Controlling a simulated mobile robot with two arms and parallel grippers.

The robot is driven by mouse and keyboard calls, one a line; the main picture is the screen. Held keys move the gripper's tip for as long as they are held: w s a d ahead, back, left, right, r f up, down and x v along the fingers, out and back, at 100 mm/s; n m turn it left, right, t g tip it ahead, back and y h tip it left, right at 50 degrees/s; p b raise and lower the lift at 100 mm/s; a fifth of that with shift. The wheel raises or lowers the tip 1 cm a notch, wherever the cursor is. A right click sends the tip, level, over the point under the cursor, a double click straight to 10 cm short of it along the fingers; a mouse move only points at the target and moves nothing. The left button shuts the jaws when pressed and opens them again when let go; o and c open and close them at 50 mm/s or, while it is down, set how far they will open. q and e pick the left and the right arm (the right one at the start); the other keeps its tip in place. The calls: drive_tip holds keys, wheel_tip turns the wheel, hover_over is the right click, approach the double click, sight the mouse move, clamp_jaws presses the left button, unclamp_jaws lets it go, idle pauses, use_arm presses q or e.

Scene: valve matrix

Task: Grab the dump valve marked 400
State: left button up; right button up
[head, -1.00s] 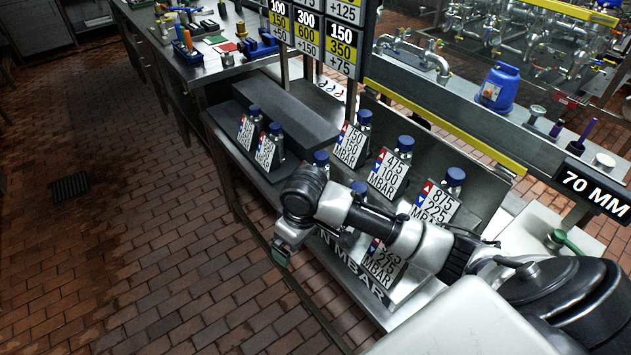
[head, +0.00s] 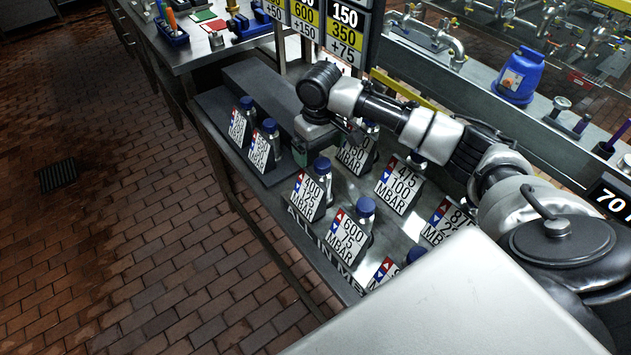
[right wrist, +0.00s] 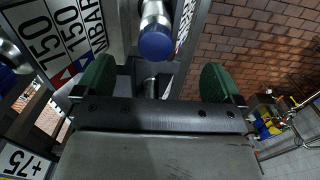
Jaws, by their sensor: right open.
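The dump valve marked 400 (head: 322,166) stands upright with a blue cap, behind its tilted sign (head: 309,196) reading 400, 25, MBAR. My right gripper (head: 301,153) is just above and to the left of that cap in the head view. In the right wrist view its green-padded fingers (right wrist: 157,72) are open and empty. A blue-capped valve (right wrist: 156,42) lies ahead between them, apart from both fingers; its own label is not readable there, so I cannot confirm it is the 400. My left gripper is not in view.
Neighbouring valves are close: one marked 600 (head: 365,206), one with a 475 sign (head: 398,184), and one marked 750 (right wrist: 68,38). Two more labelled valves stand on the left side (head: 262,147). A hanging number board (head: 345,32) is behind my arm.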

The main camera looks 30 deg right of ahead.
sight(321, 173)
drive_tip(key=shift+s+a+f, duration=0.1)
drive_tip(key=shift+s+f, duration=0.1)
drive_tip(key=shift+f, duration=0.35)
drive_tip(key=shift+s+a+f, duration=0.1)
drive_tip(key=shift+s+f, duration=0.05)
drive_tip(key=shift+f, duration=0.4)
drive_tip(key=shift+w+d+f, duration=0.1)
drive_tip(key=shift+f, duration=0.25)
drive_tip(key=shift+w+d+f, duration=0.1)
drive_tip(key=shift+f, duration=0.25)
drive_tip(key=f, duration=0.1)
drive_tip(key=f+p, duration=0.1)
drive_tip(key=f, duration=0.1)
drive_tip(key=shift+s+d+f, duration=0.1)
drive_tip(key=shift+s+f, duration=0.1)
drive_tip(key=shift+f, duration=0.1)
drive_tip(key=shift+f+p, duration=0.3)
drive_tip(key=shift+f, duration=0.25)
drive_tip(key=c, duration=0.4)
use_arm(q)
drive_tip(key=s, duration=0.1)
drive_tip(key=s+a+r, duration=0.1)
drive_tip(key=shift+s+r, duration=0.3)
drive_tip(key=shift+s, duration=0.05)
use_arm(e)
drive_tip(key=c, duration=1.3)
